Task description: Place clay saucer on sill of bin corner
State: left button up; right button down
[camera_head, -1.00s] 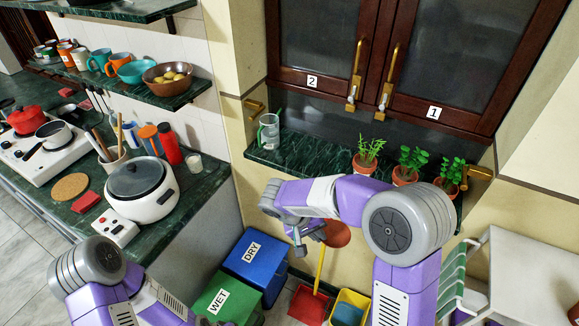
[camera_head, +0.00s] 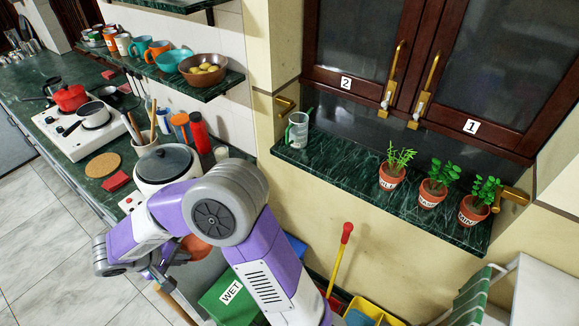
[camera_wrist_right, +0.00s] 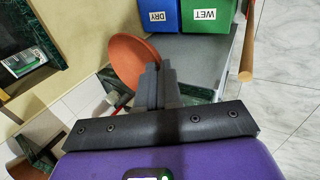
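The clay saucer is a round orange-brown disc. In the right wrist view the saucer (camera_wrist_right: 128,58) sits at the fingertips, its rim between the fingers of my right gripper (camera_wrist_right: 160,82), which look shut on it. In the head view the saucer (camera_head: 196,250) is partly hidden behind my right arm, near my right gripper (camera_head: 163,278), low in front of the counter. The green marble sill (camera_head: 330,178) is at the right, higher than the saucer and apart from it, under the cabinet. My left gripper is not in view.
Bare sill lies between. Below are the green WET bin (camera_head: 222,300), a blue DRY bin (camera_wrist_right: 158,14) and a yellow-handled tool (camera_head: 339,262). A white cooker (camera_head: 165,165) stands on the counter.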

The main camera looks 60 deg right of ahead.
aim_at(335, 164)
jog(key=u, duration=0.15)
jog(key=k, duration=0.4)
jog(key=z, duration=1.1)
jog(key=i, duration=0.5)
